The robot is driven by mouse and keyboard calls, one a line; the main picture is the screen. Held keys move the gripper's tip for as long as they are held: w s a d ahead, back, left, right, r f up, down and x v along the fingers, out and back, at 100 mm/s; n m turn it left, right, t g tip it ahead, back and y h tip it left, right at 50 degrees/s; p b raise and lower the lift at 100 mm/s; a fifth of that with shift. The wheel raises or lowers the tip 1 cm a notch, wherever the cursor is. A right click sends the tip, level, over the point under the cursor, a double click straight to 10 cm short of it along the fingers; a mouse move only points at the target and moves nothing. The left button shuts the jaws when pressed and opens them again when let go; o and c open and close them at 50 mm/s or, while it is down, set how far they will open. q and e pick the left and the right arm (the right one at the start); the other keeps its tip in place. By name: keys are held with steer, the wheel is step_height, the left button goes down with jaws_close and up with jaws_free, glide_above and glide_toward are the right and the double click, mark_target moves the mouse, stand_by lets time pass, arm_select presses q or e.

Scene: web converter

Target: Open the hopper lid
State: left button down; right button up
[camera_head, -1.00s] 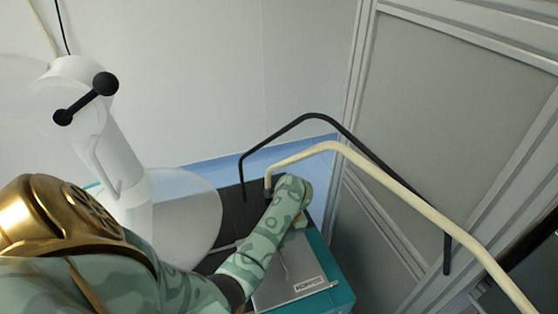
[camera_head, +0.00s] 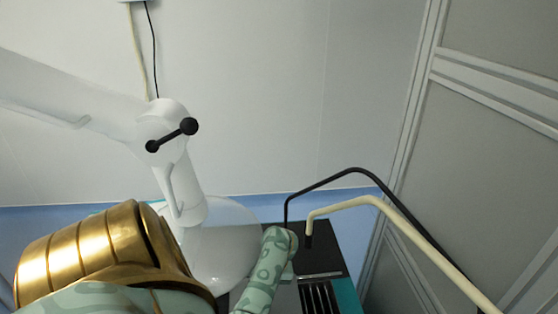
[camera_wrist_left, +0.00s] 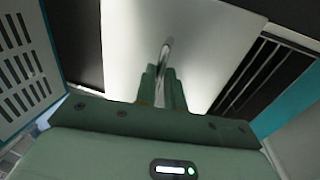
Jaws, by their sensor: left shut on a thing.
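The hopper lid (camera_wrist_left: 125,45) is a smooth pale grey plate with a slim metal handle (camera_wrist_left: 166,52). My left gripper (camera_wrist_left: 162,80) is shut on this handle in the left wrist view, with the plate around and beyond its fingers. To the right of the plate, dark slots between pale bars (camera_wrist_left: 268,78) are uncovered. The same slots (camera_head: 318,296) show at the lower edge of the head view, on the teal machine (camera_head: 347,294). In the head view my left forearm hides the gripper and most of the lid. My right gripper is not in view.
A cream bent tube (camera_head: 350,202) and a black bent tube (camera_head: 345,172) arch close to the right of my arm. A white arm-like device (camera_head: 178,170) stands behind. A grey panelled wall (camera_head: 480,150) bounds the right. A perforated panel (camera_wrist_left: 25,60) is at the wrist view's left.

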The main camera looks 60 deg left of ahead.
arm_select(q)
steer(key=c, duration=1.5)
jaws_free()
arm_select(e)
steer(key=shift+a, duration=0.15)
arm_select(q)
steer(key=shift+w, duration=0.1)
